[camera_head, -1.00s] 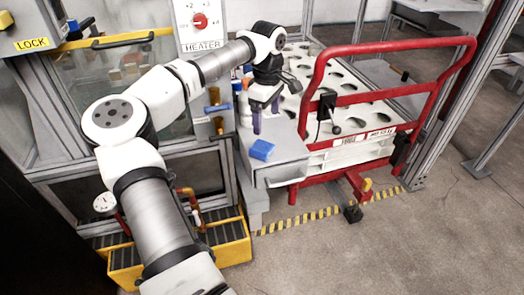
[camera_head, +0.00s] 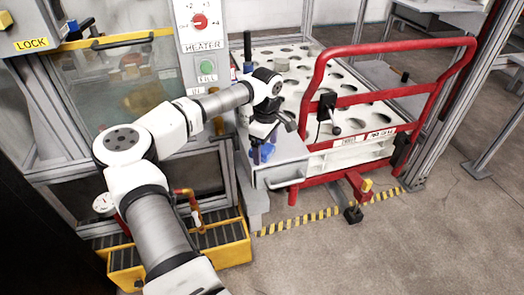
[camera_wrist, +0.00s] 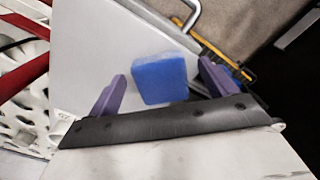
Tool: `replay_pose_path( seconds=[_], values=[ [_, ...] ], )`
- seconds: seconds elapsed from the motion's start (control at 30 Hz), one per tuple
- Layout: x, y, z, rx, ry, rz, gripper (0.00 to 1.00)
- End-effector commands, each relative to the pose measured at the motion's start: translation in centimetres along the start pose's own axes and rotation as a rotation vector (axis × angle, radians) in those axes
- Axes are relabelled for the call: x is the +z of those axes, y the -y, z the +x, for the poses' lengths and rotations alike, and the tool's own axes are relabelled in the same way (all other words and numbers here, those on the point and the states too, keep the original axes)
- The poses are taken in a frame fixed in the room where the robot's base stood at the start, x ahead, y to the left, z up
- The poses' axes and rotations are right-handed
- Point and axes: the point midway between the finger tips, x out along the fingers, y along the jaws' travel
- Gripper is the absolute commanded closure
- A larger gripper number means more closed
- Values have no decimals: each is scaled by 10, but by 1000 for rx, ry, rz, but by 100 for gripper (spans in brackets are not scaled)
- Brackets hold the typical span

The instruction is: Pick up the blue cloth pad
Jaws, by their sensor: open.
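The blue cloth pad (camera_wrist: 160,80) lies on a grey worktop (camera_wrist: 92,50), seen whole between my gripper's two purple fingers in the wrist view. In the head view, my gripper (camera_head: 261,152) is over the worktop's front part, and the pad (camera_head: 267,151) shows only partly beside the fingers. My gripper in the wrist view (camera_wrist: 161,72) is open, with a gap between each finger and the pad. I cannot tell how far above the pad the fingertips are.
A red-framed cart (camera_head: 318,75) with white perforated trays (camera_head: 345,158) stands right of the worktop. A metal handle (camera_head: 285,183) projects from the worktop's front. The heater panel (camera_head: 201,45) and glass-fronted cabinet are to the left. A yellow-edged bin (camera_head: 235,240) sits on the floor below.

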Motion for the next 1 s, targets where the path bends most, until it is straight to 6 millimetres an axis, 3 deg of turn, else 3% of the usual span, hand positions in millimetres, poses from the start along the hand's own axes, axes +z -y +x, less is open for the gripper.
replay_pose_path(
  seconds=[0.07, 0.47, 0.77, 1.0],
  values=[
    [0, 0, 0, 0, 0, 0, 15],
    [0, 0, -1, 0, 0, -1, 67],
    [0, 0, -5, 1, 0, -1, 67],
    [-1, 0, -35, 3, -2, -1, 67]
  ],
)
